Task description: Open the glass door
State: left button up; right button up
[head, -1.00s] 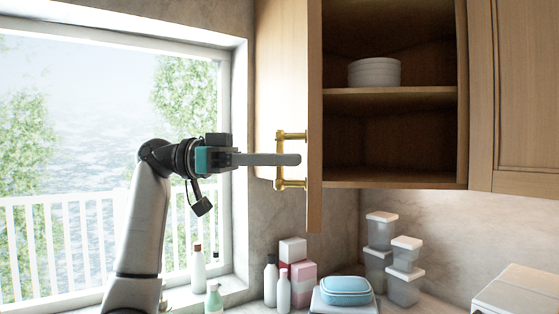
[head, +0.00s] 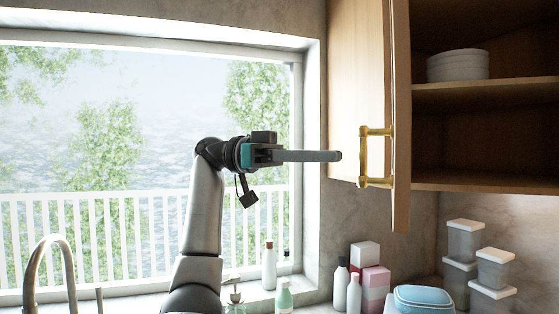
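A wooden cabinet door (head: 357,85) stands swung open at the upper right, with a brass handle (head: 364,157) on its outer face. No glass shows in this door. My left gripper (head: 338,156) points right toward the handle, its tip a little left of it and apparently apart from it. The fingers are seen edge-on, so I cannot tell whether they are open or shut. My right gripper is not in view.
The open cabinet holds stacked white plates (head: 458,65) on a shelf (head: 485,92). Below are lidded containers (head: 463,243), a blue case (head: 424,297), pink and white boxes (head: 375,281) and bottles (head: 269,267). A faucet (head: 47,243) stands lower left by the window.

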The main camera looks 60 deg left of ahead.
pick_arm(q)
jog(key=v, duration=0.8)
jog(key=shift+s+a, duration=0.2)
jog(key=shift+s, duration=0.05)
